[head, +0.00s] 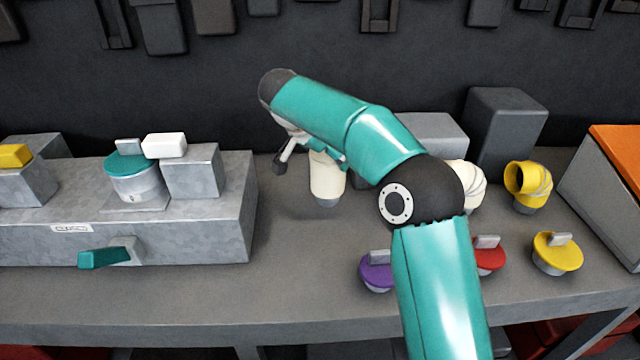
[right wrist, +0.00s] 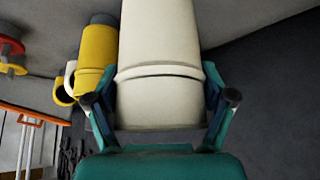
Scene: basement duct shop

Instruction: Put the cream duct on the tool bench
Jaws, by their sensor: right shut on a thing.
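The cream duct (head: 327,178) is upright over the grey bench (head: 300,290), with a grey lower end. I cannot tell whether that end touches the bench top. My right gripper (head: 312,158) is shut on its upper part, partly hidden by my arm. In the right wrist view the duct (right wrist: 160,55) fills the space between the fingers of the gripper (right wrist: 161,97). A second cream piece, a curved elbow (head: 472,186), stands behind my right arm, partly hidden. My left gripper is not in view.
A yellow elbow (head: 528,184) stands at right. Purple (head: 377,272), red (head: 491,258) and yellow (head: 557,253) lidded pieces sit nearer the front. A grey metal fixture (head: 215,225) with a teal-lidded can (head: 133,178) occupies the left. Dark blocks (head: 505,125) stand behind.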

